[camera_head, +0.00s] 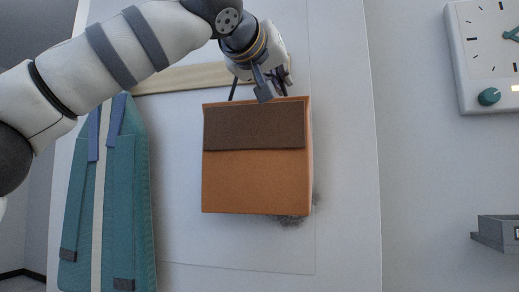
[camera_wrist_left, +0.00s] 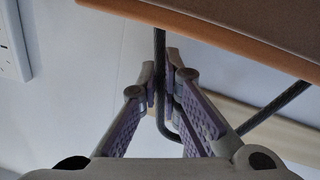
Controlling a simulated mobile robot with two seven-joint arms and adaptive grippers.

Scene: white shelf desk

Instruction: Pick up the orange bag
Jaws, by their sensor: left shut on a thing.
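The orange bag (camera_head: 255,182) with a brown flap hangs upright in front of the white panel in the head view. Its dark cord handle rises from the top edge. My left gripper (camera_head: 268,86) is just above the bag's top. In the left wrist view, my left gripper (camera_wrist_left: 162,90) is shut on the bag's dark handle (camera_wrist_left: 160,62), which passes between the fingers. The bag's edge (camera_wrist_left: 215,35) crosses the top of that view. My right gripper is not in view.
A teal bag (camera_head: 125,190) with blue straps hangs to the left of the orange bag. A pale wooden rail (camera_head: 180,79) runs behind my left gripper. A white clock-like panel (camera_head: 485,60) and a small grey holder (camera_head: 497,232) are at the right.

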